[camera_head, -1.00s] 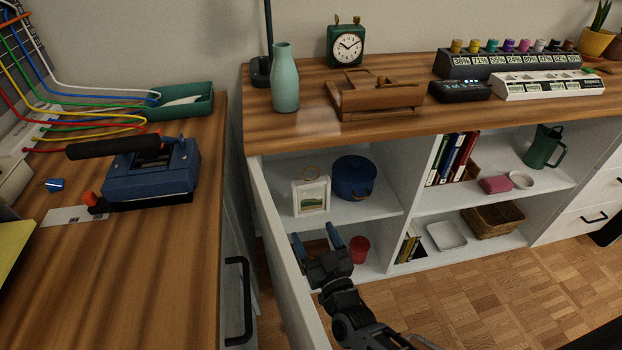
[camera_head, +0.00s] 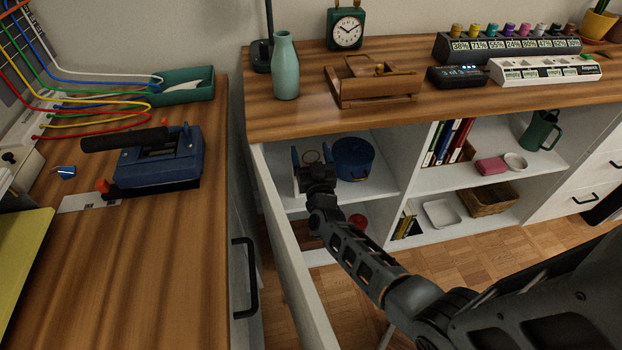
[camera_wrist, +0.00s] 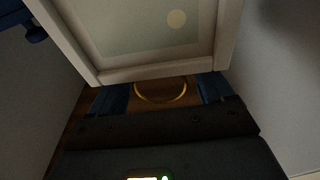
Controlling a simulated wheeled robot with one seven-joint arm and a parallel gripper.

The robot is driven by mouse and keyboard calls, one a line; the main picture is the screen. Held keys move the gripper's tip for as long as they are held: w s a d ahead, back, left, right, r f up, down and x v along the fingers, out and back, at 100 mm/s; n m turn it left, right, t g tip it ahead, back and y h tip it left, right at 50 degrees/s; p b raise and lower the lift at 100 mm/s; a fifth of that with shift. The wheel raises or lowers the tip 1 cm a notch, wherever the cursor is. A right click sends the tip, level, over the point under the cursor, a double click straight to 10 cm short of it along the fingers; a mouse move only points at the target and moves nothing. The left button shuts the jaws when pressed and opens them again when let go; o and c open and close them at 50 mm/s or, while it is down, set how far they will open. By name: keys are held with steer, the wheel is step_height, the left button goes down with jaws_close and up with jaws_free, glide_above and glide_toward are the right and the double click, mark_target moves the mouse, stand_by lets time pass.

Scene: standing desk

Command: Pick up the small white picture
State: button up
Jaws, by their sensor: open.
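The small white picture (camera_wrist: 165,72) stands on the upper shelf of the cabinet's left bay. In the wrist view it looms large, its white frame and pale print cut off by the top of the view. In the head view my gripper and arm hide it almost wholly. My gripper (camera_head: 312,160) is open in front of it. In the wrist view the two blue fingers (camera_wrist: 162,92) point at the frame's near edge, spread apart, their tips running up to or behind that edge. I cannot tell whether they touch it.
A blue pot (camera_head: 352,158) stands close right of the gripper. A gold ring (camera_wrist: 160,97) shows between the fingers. The open cabinet door (camera_head: 290,255) borders my arm on the left, and the wooden counter (camera_head: 420,118) lies above. A red cup (camera_head: 357,221) is on the lower shelf.

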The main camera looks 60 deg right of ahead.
steer(key=shift+w+d, duration=0.35)
steer(key=shift+r, duration=0.1)
steer(key=c, duration=1.5)
